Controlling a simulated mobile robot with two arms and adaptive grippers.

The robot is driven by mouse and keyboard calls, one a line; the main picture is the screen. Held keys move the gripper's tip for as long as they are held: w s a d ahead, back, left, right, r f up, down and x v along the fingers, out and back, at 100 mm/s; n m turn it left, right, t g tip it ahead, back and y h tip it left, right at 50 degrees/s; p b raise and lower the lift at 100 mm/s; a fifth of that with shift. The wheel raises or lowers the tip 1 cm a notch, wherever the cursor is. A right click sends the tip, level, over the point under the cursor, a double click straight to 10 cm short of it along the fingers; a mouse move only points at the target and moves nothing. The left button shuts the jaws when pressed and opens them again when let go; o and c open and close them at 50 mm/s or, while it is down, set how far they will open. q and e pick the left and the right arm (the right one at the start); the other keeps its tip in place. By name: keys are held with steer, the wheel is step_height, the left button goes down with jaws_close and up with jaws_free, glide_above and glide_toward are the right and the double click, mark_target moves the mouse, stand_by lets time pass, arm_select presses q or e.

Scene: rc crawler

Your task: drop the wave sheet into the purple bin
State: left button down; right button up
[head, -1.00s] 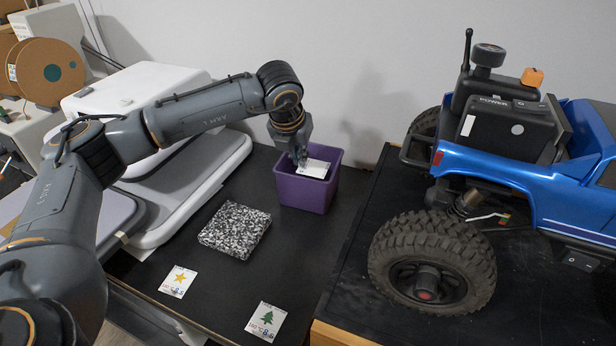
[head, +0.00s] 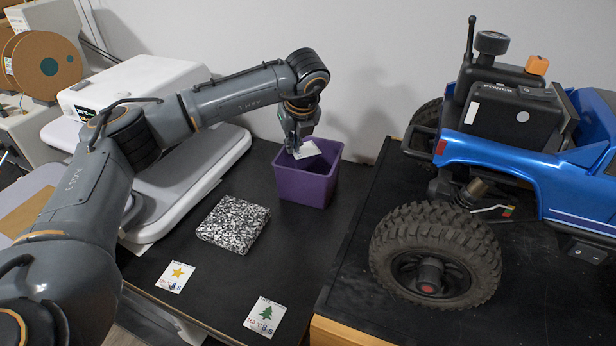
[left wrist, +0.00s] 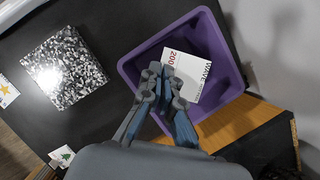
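The wave sheet (head: 306,150) is a small white card; the left wrist view shows its "WAVE" and "200" print (left wrist: 190,68). My left gripper (head: 294,150) is shut on one edge of it and holds it tilted over the opening of the purple bin (head: 306,188). In the left wrist view the fingers (left wrist: 164,82) cover the sheet's near edge, and the bin's rim (left wrist: 128,68) surrounds the sheet. The bin stands upright on the black table near the wall. My right gripper is out of view.
A black-and-white speckled block (head: 233,224) lies left of the bin. A star card (head: 176,277) and a tree card (head: 265,316) lie flat near the table's front. A blue RC crawler (head: 540,190) stands to the right. Bare table lies between block and crawler.

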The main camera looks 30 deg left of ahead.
arm_select(q)
steer(key=shift+f, duration=0.4)
steer(key=c, duration=1.4)
jaws_free()
steer(key=shift+c, duration=0.2)
steer(key=shift+r, duration=0.15)
steer(key=v, duration=1.1)
steer(key=shift+s+r, duration=0.2)
steer(key=shift+r, duration=0.15)
steer(key=shift+d+f, duration=0.1)
steer(key=shift+f, duration=0.05)
